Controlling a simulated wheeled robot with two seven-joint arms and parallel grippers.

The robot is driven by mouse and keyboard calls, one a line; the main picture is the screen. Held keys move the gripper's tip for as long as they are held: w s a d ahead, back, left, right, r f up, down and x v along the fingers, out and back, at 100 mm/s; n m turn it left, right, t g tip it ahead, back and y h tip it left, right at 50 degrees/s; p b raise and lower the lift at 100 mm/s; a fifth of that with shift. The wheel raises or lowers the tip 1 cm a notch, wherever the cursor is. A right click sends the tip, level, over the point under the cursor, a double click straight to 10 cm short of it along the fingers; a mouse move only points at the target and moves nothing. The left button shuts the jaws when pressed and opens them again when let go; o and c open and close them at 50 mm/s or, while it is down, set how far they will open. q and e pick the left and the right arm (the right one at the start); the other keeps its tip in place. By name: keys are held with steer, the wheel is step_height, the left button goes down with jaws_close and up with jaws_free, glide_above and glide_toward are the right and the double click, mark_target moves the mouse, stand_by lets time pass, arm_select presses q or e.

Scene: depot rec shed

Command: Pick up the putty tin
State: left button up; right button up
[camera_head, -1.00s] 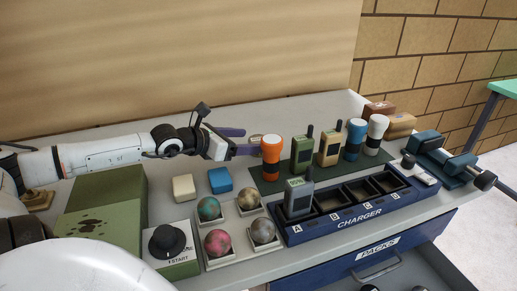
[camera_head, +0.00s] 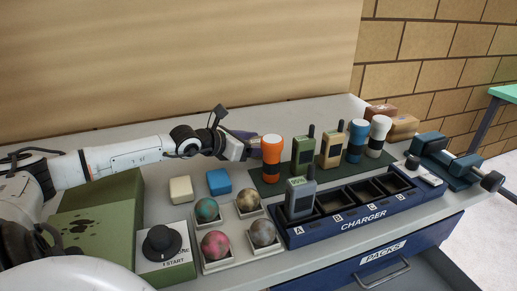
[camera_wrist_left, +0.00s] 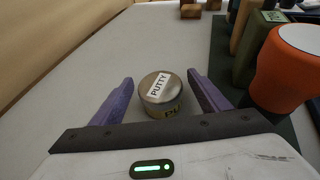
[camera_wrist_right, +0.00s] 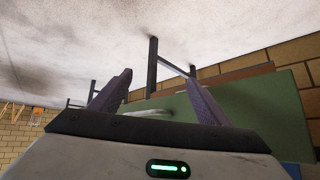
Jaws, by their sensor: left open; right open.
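The putty tin (camera_wrist_left: 161,94) is a small round metal tin with a white label reading PUTTY. In the left wrist view it stands upright between the two purple fingers of my left gripper (camera_wrist_left: 160,98), with gaps on both sides. My left gripper is open; in the head view it (camera_head: 250,140) is behind the orange flashlight and the tin is hidden there. My right gripper (camera_wrist_right: 152,95) is open and empty in the right wrist view, away from the bench; it is not visible in the head view.
The orange flashlight (camera_head: 271,152) stands close to my left gripper, on a dark green mat (camera_head: 268,187) with radios and more flashlights. A blue charger (camera_head: 362,226) is in front.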

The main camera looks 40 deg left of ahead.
arm_select(q)
steer(key=c, duration=1.1)
steer(key=shift+c, duration=0.4)
steer(key=shift+r, duration=0.1)
